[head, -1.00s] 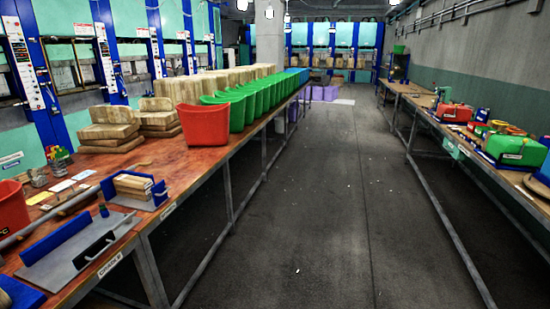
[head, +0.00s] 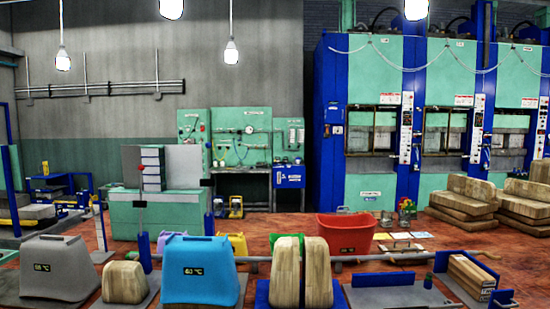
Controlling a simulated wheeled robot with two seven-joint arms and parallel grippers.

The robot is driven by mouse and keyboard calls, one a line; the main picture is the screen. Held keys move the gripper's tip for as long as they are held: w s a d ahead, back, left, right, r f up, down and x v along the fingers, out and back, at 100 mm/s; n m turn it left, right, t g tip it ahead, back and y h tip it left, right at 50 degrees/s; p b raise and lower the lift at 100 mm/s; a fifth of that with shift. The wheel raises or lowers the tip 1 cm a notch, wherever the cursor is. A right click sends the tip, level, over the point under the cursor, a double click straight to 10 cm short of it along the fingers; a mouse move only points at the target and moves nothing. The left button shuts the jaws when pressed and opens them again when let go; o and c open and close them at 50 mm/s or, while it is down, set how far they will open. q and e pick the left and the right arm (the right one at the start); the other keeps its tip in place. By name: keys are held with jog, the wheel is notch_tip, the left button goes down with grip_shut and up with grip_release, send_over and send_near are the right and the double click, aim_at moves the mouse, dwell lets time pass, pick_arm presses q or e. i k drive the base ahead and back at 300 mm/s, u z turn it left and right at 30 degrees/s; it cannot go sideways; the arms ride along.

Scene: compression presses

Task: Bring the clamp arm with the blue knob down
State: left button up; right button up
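No clamp arm with a blue knob can be picked out with certainty. At the left, a thin upright rod with a red ball (head: 141,169) stands above a blue post (head: 143,251). Another upright rod has a dark tip (head: 207,182), its colour too dark to tell. A long grey bar (head: 400,256) runs level across the bench behind the fixtures. At the lower right is a grey plate fixture (head: 393,298) with a blue rail (head: 382,279) and a small dark blue or green knob (head: 428,281). Neither of my grippers is in view.
A grey cover (head: 57,267), a blue cover (head: 200,270) and wooden blocks (head: 318,272) line the near bench edge. A red bin (head: 345,232) stands behind them. Wood stacks (head: 465,199) are at the right. Tall blue and green presses (head: 378,110) stand behind.

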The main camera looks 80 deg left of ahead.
aim_at(207, 183)
jog(key=u, duration=2.45)
